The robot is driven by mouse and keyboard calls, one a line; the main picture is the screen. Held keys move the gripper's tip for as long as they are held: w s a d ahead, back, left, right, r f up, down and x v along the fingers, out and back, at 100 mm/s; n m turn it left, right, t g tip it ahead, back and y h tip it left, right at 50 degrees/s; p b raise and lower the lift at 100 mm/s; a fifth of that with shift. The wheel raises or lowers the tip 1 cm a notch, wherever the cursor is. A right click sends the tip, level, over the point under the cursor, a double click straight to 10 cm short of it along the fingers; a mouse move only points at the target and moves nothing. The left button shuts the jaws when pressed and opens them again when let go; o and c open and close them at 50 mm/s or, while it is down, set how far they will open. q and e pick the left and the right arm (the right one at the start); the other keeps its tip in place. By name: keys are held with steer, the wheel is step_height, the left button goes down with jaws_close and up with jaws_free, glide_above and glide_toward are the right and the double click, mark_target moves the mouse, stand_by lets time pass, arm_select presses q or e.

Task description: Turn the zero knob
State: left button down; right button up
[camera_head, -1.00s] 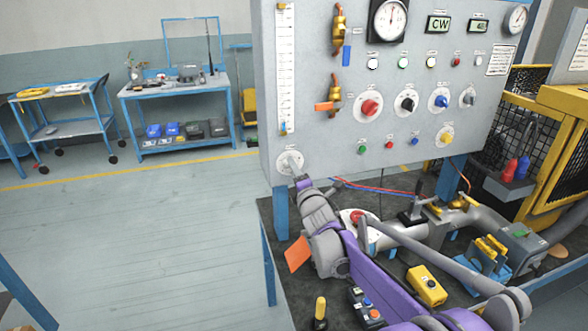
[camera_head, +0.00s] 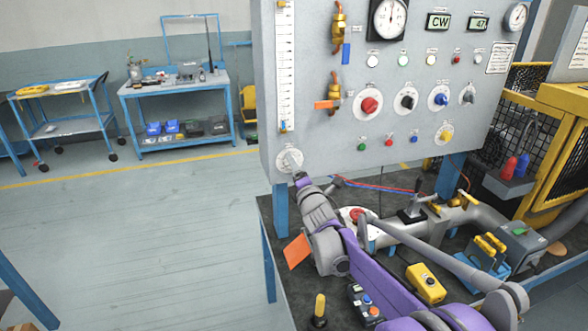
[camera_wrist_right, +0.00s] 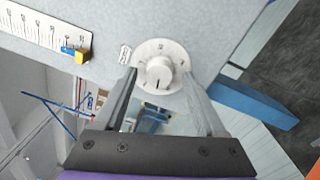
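The zero knob is a round white knob (camera_head: 291,159) on a white dial at the panel's lower left, below the vertical scale. In the right wrist view the knob (camera_wrist_right: 159,73) faces the camera, with a dark mark at its lower edge. My right gripper (camera_head: 300,177) is just in front of and below the dial. In the wrist view its two fingers (camera_wrist_right: 160,80) are apart, one on each side of the knob, with gaps visible between them and the knob. It holds nothing. My left gripper is not in view.
The grey panel (camera_head: 330,150) carries other knobs, including a red knob (camera_head: 369,104), plus buttons and gauges. Below, a dark bench holds pipework (camera_head: 455,222) and a yellow button box (camera_head: 426,284). Open floor (camera_head: 150,230) lies to the left.

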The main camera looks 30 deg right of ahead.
steer(key=b+v, duration=0.1)
steer(key=v, duration=0.9)
steer(key=shift+s, duration=0.45)
steer(key=shift+a, duration=0.1)
steer(key=s+a+f+m+g+y, duration=0.2)
steer(key=s+a+f+m+g, duration=0.4)
steer(key=s+a+f+m, duration=0.3)
steer(key=s+a+f+m+g+y+p, duration=0.1)
steer(key=s+a+f+m+g, duration=0.5)
steer(key=s, duration=1.2)
steer(key=a+f+m+y, duration=0.1)
steer(key=a+f+m, duration=0.2)
steer(key=f+m, duration=0.1)
steer(key=shift+a+f+g+p, duration=0.3)
steer(key=shift+f+g, duration=0.1)
steer(key=shift+f, duration=0.3)
steer(key=shift+d, duration=0.1)
